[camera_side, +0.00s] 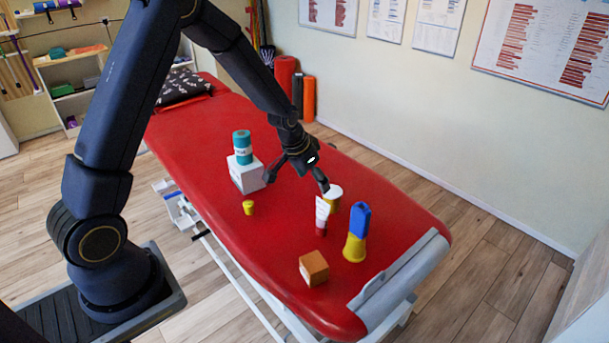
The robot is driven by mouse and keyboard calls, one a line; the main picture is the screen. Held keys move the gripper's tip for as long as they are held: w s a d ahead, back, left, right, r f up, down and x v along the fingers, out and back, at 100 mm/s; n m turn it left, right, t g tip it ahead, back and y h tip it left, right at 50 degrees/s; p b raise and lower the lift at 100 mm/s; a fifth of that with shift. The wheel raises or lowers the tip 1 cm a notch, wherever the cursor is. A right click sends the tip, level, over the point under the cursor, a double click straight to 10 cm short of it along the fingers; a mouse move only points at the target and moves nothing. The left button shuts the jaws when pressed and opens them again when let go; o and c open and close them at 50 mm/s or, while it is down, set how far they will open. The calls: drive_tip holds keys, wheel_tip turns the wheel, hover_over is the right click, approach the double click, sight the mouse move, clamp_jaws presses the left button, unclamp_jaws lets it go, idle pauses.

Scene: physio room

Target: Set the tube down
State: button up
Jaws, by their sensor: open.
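The tube (322,214), white with a red lower end, appears to stand upright on the red treatment table (250,240). My gripper (297,184) is open, its fingers spread wide above the table. The right fingertip is close to the tube's upper end in the picture; I cannot tell whether it touches. The left fingertip is near the white box (246,176). Nothing shows between the fingers.
A teal can (242,148) stands on the white box.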

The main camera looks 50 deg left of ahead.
drive_tip(key=s+d+r, duration=0.2)
drive_tip(key=s+r, duration=0.4)
drive_tip(key=r, duration=0.2)
drive_tip(key=s+d+r, duration=0.2)
drive_tip(key=s+r, duration=0.3)
drive_tip(key=r, duration=0.4)
drive_tip(key=s+d+r+t, duration=0.1)
drive_tip(key=s+r, duration=0.3)
drive_tip(key=s, duration=1.1)
drive_tip(key=shift+s+d+r, duration=0.2)
drive_tip(key=shift+d, duration=0.05)
